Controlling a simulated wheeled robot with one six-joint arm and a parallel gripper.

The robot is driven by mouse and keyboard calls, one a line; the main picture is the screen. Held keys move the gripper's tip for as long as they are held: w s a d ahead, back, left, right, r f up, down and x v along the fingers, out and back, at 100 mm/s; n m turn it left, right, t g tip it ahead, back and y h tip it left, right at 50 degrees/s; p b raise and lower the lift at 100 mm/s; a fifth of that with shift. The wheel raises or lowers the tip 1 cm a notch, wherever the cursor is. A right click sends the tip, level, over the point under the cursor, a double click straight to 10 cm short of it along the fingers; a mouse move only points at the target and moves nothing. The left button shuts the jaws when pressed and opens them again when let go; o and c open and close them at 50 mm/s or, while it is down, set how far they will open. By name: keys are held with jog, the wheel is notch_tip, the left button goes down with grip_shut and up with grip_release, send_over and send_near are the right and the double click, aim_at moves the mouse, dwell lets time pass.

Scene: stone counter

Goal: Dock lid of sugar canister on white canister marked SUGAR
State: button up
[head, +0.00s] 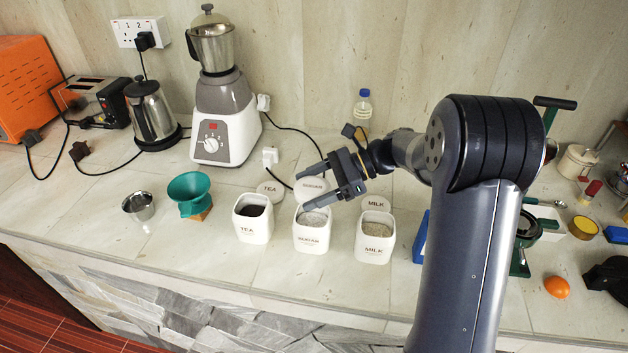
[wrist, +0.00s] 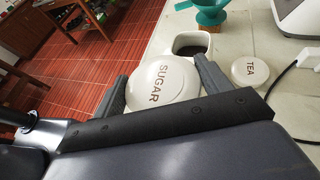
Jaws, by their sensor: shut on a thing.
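My gripper (head: 304,189) is shut on the round white lid marked SUGAR (head: 312,183). In the wrist view the lid (wrist: 162,80) sits between my two fingers, its label facing the camera. The white square canister marked SUGAR (head: 311,240) stands open on the counter, with pale sugar showing inside. In the head view the lid is just above and behind the canister's mouth, apart from it, and one fingertip overlaps the opening. The SUGAR canister cannot be made out in the wrist view.
The open TEA canister (head: 250,230) stands left and the open MILK canister (head: 375,250) right. The TEA lid (head: 271,190) and MILK lid (head: 376,203) lie behind them. A green dripper (head: 189,190) and metal cup (head: 139,207) are further left. The counter in front is clear.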

notch_tip(320, 180, down, 6)
jog(key=b, duration=0.5)
jog(key=shift+r, duration=0.15)
jog(key=shift+p, duration=0.6)
dwell(1.0)
jog(key=shift+f, duration=0.5)
dwell(0.4)
jog(key=o, duration=0.7)
jog(key=shift+d+r, duration=0.1)
jog(key=p+v, duration=0.6)
jog(key=v, duration=0.4)
jog(key=shift+w+d+r, duration=0.15)
jog(key=shift+d+r, duration=0.05)
jog(key=shift+d, duration=0.15)
